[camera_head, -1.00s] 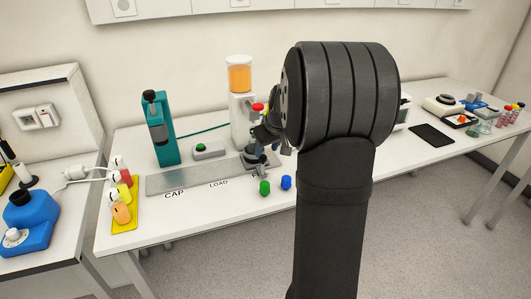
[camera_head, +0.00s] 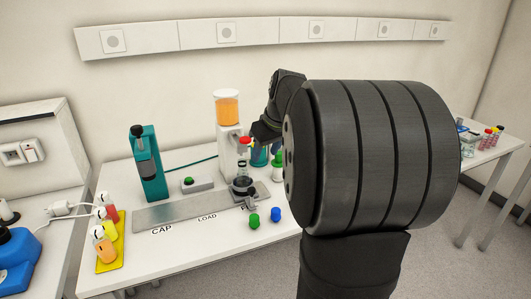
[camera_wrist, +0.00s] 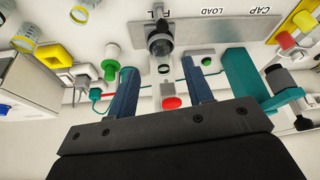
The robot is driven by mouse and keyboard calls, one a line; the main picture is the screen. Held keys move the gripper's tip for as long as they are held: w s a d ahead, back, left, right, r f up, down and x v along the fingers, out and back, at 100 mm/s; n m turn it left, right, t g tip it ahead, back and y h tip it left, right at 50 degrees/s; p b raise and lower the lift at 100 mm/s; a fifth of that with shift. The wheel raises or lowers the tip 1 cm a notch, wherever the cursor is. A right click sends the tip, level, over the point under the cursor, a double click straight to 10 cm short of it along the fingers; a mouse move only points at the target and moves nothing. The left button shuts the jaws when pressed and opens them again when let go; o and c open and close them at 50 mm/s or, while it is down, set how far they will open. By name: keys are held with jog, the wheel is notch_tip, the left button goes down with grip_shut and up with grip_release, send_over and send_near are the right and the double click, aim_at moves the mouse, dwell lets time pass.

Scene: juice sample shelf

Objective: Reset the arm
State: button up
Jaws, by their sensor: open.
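My gripper (camera_wrist: 160,82) shows in the wrist view as two blue fingers spread apart, with nothing held between them. It is above the bench, by the dispenser. In the head view my dark arm hides much of it. The juice dispenser (camera_head: 228,108), with an orange-filled top, stands just left of my wrist. Its red button (camera_wrist: 172,102) shows between and beyond the fingers. A dark round holder (camera_wrist: 160,40) sits at the FILL end of the grey metal plate (camera_head: 170,218), which is marked CAP, LOAD and a partly hidden third word.
A teal capping machine (camera_head: 146,165) stands at the back left. A green-button box (camera_head: 196,184) is beside it. A yellow tray (camera_head: 108,258) holds juice bottles. A green cap (camera_head: 254,221) and a blue cap (camera_head: 276,214) lie on the bench front.

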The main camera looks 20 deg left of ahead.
aim_at(250, 189)
jog(key=shift+f, duration=0.15)
jog(key=x, duration=1.7)
jog(key=shift+a, duration=0.1)
jog(key=shift+s+a+f, duration=0.1)
jog(key=shift+a+f, duration=0.05)
jog(key=shift+a, duration=0.05)
jog(key=shift+s+a, duration=0.15)
jog(key=shift+s, duration=0.05)
